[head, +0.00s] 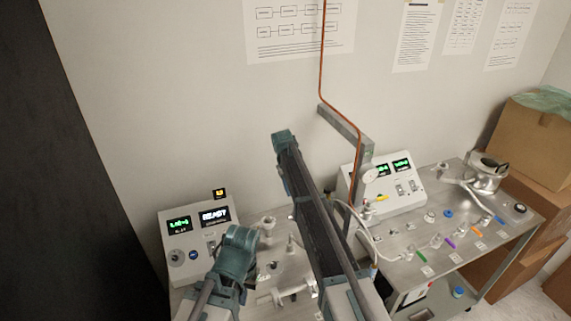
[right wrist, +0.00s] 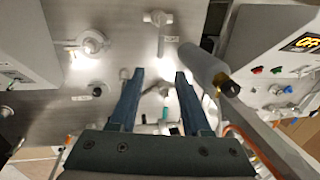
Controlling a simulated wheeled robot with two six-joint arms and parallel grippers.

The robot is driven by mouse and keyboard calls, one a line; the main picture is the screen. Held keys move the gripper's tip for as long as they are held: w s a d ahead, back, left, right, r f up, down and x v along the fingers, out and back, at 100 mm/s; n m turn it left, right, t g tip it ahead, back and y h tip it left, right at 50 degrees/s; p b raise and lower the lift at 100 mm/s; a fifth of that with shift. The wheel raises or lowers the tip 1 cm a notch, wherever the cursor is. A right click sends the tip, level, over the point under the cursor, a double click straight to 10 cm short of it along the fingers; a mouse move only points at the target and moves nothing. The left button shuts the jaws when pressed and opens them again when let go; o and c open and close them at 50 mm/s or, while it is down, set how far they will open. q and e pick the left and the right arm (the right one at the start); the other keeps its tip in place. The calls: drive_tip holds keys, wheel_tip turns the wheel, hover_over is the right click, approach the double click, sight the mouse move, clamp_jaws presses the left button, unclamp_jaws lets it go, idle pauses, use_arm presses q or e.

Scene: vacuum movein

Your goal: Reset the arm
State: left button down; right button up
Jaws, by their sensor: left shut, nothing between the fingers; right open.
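My left arm comes in from the lower left in the head view, with its teal end, the left gripper (head: 235,255), in front of the left instrument box. It is shut, with nothing seen in it; its fingertips are hard to make out. My right arm crosses the middle of the head view, and its gripper cannot be made out there. In the right wrist view my right gripper (right wrist: 159,76) is open, its two dark teal fingers apart. It points at the metal bench (right wrist: 117,55). Small fittings show beyond and between the fingers, and nothing is gripped.
The left instrument box (head: 188,238) reads READY. A second box (head: 392,188) stands behind my right arm, beside a grey post (head: 347,127) with an orange cable. Coloured fittings and a metal vessel (head: 488,177) occupy the bench's right side. Cardboard boxes (head: 535,135) stand farther right.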

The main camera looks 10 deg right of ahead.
drive_tip(key=s+d+n+y, duration=0.1)
drive_tip(key=s+d+n, duration=0.1)
drive_tip(key=s+n, duration=1.55)
drive_tip(key=s+d+n+y, duration=0.1)
drive_tip(key=s+d+n, duration=0.1)
drive_tip(key=s+n, duration=1.5)
use_arm(q)
wheel_tip(320, 180, down, 13)
drive_tip(key=b, duration=1.3)
use_arm(e)
drive_tip(key=s+a+f+n, duration=0.1)
drive_tip(key=s+a+f, duration=0.1)
drive_tip(key=a+f, duration=0.1)
drive_tip(key=s+a+f, duration=0.2)
drive_tip(key=a+f, duration=0.2)
drive_tip(key=f, duration=0.2)
drive_tip(key=s+a+f+n+h, duration=0.1)
drive_tip(key=s+a+f, duration=0.1)
drive_tip(key=a+f, duration=0.2)
drive_tip(key=shift+s+a+f+n+g, duration=0.15)
drive_tip(key=shift+s+a+n+g, duration=0.05)
drive_tip(key=shift+s+n+g, duration=0.15)
